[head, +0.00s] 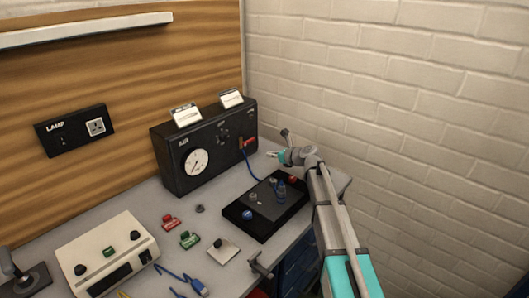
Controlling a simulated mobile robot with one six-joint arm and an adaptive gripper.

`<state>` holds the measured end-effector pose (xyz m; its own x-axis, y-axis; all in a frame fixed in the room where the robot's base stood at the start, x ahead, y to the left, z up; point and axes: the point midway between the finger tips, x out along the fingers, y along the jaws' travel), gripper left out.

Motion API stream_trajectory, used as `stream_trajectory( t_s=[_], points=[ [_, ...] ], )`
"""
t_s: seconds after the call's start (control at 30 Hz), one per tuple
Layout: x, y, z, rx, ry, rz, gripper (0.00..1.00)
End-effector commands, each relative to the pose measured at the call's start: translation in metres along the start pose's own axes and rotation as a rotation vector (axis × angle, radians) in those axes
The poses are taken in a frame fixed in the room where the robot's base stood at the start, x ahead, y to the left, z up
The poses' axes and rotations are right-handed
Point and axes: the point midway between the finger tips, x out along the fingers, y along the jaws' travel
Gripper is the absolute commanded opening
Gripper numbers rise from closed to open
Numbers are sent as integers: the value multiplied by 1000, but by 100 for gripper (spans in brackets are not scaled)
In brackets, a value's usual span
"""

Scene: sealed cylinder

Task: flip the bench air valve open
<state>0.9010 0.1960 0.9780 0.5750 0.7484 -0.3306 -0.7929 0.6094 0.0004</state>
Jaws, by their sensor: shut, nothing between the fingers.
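The black air panel (177,172), marked AIR, stands at the back of the bench against the wooden board. It has a round white gauge (195,162) on its front. A small red lever (249,142), which looks like the air valve, is at the panel's right end, with a blue hose (249,166) hanging below it. My gripper (270,154) is shut and empty, just right of the red lever and slightly lower in the picture. They look apart, but I cannot tell the gap in depth. The lever is too small to read its exact position.
A beige control box (84,252), red and green blocks, and a blue cable (172,275) are at the front left. A brick wall stands close on the right.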

Motion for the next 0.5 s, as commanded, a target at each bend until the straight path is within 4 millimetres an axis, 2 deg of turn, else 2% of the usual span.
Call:
stream_trajectory(
  t_s=[0.17,0.5],
  points=[
    [17,-2,-2,0,0,-1,0],
    [65,-4,-2,1,0,-2,0]
  ],
)
